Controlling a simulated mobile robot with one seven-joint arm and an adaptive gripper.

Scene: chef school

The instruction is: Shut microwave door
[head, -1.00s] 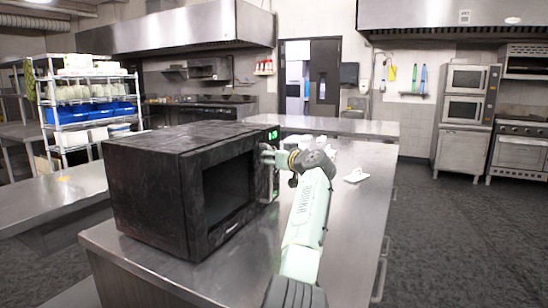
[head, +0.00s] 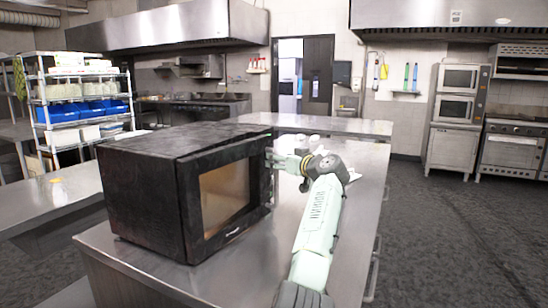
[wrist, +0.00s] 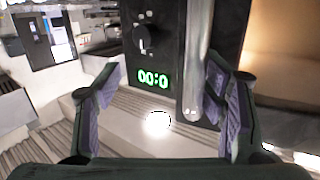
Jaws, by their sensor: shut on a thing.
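The black microwave (head: 140,195) stands on the steel counter, its front facing right and toward me. Its door (head: 225,190) lies at or very near the front; I cannot tell if a gap remains. The window looks warmly lit. My gripper (head: 276,161) is at the far side of the microwave front, by the handle. In the wrist view, the upright handle (wrist: 193,60) stands between the fingers of my gripper (wrist: 165,108), close to the right finger. The gripper is shut on the handle, though the left finger looks apart from it. A green display (wrist: 153,79) shows beside the handle.
The steel counter (head: 240,270) has bare room in front of the microwave. A second counter (head: 310,124) lies behind. A shelf rack (head: 80,135) stands at left, stacked ovens (head: 458,110) at right. The floor (head: 440,230) to the right is clear.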

